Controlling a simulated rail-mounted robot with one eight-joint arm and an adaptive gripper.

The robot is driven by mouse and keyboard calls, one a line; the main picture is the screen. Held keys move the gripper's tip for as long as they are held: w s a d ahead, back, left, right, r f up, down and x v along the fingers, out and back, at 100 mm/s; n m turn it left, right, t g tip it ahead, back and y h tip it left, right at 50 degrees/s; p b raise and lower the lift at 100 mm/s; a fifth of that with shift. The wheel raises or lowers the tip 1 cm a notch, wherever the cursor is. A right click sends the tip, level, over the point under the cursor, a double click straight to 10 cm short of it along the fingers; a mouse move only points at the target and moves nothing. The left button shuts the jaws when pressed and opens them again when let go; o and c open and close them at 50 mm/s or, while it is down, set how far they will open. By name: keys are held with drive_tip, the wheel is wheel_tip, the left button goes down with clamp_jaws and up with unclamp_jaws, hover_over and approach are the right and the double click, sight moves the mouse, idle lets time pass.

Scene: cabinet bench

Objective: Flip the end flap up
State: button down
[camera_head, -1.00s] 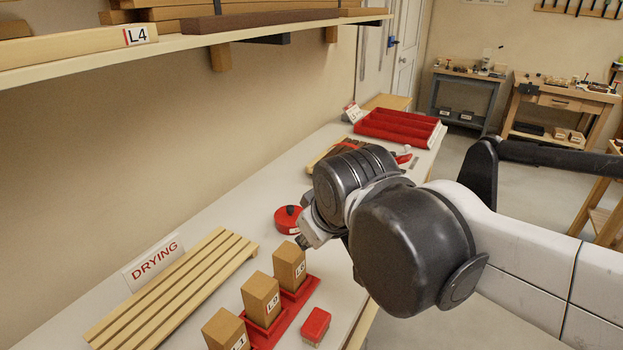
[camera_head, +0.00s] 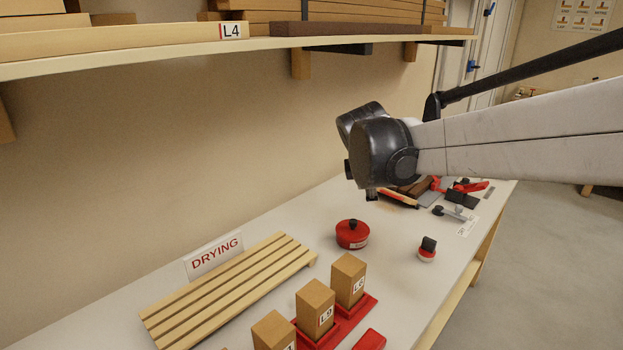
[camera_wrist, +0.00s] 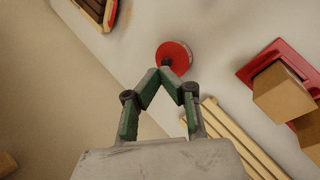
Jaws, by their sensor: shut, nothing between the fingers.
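I cannot clearly pick out an end flap in either view. My gripper (camera_wrist: 161,73) is shut and empty in the wrist view, its green fingertips together. There it overlaps the near edge of a round red tin (camera_wrist: 176,53) with a dark knob; I see no contact. In the head view my gripper (camera_head: 372,195) is mostly hidden behind my dark wrist, above the bench (camera_head: 300,226) and up from the red tin (camera_head: 352,235).
Labelled wooden blocks (camera_head: 316,305) stand in red holders. A small red-and-black item (camera_head: 427,249) and clamps (camera_head: 455,200) lie right. A loaded shelf (camera_head: 150,50) overhangs the wall side.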

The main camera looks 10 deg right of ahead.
drive_tip(key=w+d+f+n+h+b, duration=0.1)
drive_tip(key=w+d+f+n, duration=0.1)
drive_tip(key=w+f+n, duration=0.1)
drive_tip(key=w+d+f+n+h+b, duration=0.1)
drive_tip(key=w+d+f+n, duration=0.1)
drive_tip(key=w, duration=0.6)
drive_tip(key=w+d+f+n+g+h+b, duration=0.1)
drive_tip(key=w+d+f+n, duration=0.1)
drive_tip(key=w+f+n, duration=0.2)
wheel_tip(320, 180, down, 3)
drive_tip(key=shift+w+d+r+n, duration=0.2)
drive_tip(key=shift+w+d+n, duration=0.2)
drive_tip(key=shift+w, duration=0.8)
drive_tip(key=b+x, duration=0.1)
drive_tip(key=x, duration=0.8)
drive_tip(key=shift+w+d+f, duration=0.1)
drive_tip(key=shift+d+f, duration=0.1)
drive_tip(key=shift+f, duration=0.15)
drive_tip(key=shift+w+d+r, duration=0.35)
drive_tip(key=shift+d, duration=0.25)
drive_tip(key=shift+w+d+r, duration=0.35)
drive_tip(key=shift+w+d, duration=0.05)
drive_tip(key=shift+d, duration=0.2)
drive_tip(key=shift+w+d+r, duration=0.25)
drive_tip(key=shift+d, duration=0.1)
drive_tip(key=shift+a+r, duration=0.1)
